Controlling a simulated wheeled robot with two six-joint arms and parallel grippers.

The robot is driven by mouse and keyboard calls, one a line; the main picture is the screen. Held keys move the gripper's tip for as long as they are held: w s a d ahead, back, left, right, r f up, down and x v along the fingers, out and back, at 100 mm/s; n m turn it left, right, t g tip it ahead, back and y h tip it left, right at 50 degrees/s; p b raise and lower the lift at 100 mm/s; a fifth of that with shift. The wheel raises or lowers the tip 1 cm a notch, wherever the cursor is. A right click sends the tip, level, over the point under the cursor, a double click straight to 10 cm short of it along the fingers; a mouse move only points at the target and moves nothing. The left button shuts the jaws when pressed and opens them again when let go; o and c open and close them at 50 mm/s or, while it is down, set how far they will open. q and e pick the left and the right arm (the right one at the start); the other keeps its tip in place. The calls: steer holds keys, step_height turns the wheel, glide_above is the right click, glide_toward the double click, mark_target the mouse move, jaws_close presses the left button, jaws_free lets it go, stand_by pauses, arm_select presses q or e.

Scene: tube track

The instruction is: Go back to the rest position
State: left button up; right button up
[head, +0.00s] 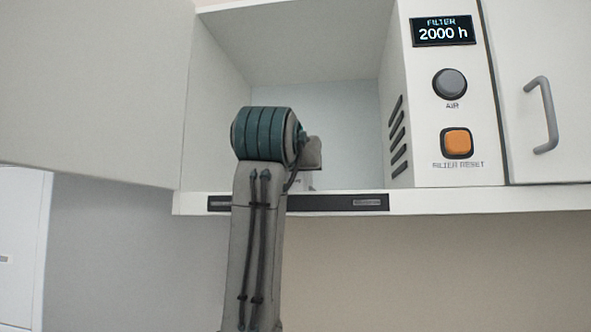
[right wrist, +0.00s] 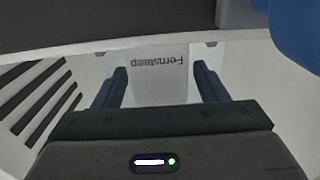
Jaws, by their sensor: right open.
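My right arm (head: 258,215) reaches up into an open wall cabinet (head: 300,50) in the head view, and its wrist hides the gripper there. In the right wrist view my right gripper (right wrist: 160,75) is open, its two dark fingers apart. A white surface with upside-down printed lettering (right wrist: 158,62) shows between and beyond the fingers. I cannot tell whether a finger touches it. My left gripper is in neither view.
The cabinet's left door (head: 90,85) stands open. To the right is a panel with a display reading 2000 h (head: 443,31), a grey AIR knob (head: 449,84) and an orange filter reset button (head: 457,143). A closed door with a handle (head: 543,115) is beyond.

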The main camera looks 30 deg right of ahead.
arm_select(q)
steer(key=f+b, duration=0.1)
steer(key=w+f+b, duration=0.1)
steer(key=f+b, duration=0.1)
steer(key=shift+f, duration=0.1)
arm_select(e)
steer(key=v, duration=0.9)
steer(key=shift+a, duration=0.15)
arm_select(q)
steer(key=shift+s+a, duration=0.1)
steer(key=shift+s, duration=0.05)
